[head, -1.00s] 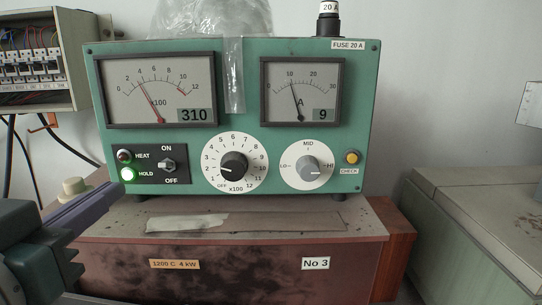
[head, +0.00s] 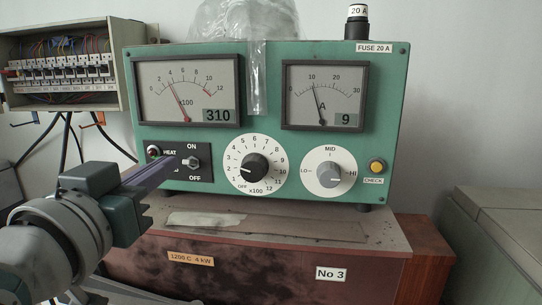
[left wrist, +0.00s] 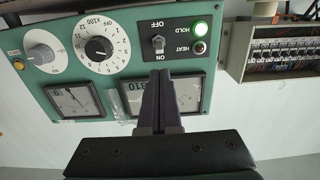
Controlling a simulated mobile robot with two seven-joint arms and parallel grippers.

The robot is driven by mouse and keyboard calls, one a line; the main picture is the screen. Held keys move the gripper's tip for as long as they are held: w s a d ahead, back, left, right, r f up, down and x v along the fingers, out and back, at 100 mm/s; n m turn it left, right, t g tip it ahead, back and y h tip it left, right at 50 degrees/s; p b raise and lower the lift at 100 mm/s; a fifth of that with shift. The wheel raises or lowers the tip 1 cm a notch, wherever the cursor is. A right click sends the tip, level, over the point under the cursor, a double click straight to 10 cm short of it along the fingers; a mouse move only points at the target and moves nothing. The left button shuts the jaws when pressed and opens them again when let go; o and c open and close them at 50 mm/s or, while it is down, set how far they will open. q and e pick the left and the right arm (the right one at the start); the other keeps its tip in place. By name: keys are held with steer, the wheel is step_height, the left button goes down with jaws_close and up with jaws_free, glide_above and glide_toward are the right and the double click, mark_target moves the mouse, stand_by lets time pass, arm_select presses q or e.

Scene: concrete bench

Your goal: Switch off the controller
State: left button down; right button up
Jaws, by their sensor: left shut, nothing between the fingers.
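The green controller (head: 270,60) stands on a brown furnace box, its meters reading 310 and 9. Its ON/OFF toggle switch (head: 191,162) is at the lower left of the panel; it also shows in the upside-down left wrist view (left wrist: 157,44). I cannot tell its position for sure. The green HOLD lamp (left wrist: 201,28) is lit; the HEAT lamp (head: 153,151) looks dark red. My left gripper (head: 174,163) is shut and empty, its tips just in front of the toggle and hiding the HOLD lamp in the head view. Contact is unclear. My right gripper is out of view.
A black dial knob (head: 254,168) and a grey LO-MID-HI knob (head: 330,173) sit right of the switch, with a yellow CHECK button (head: 377,166). An open breaker box (head: 62,70) hangs at the left. A clear plastic bag drapes over the controller's top.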

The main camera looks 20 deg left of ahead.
mark_target(190, 162)
arm_select(q)
steer(key=b+x, duration=0.2)
steer(key=x, duration=0.3)
steer(key=shift+w+a, duration=0.1)
steer(key=shift+w, duration=0.3)
steer(key=shift+f, duration=0.1)
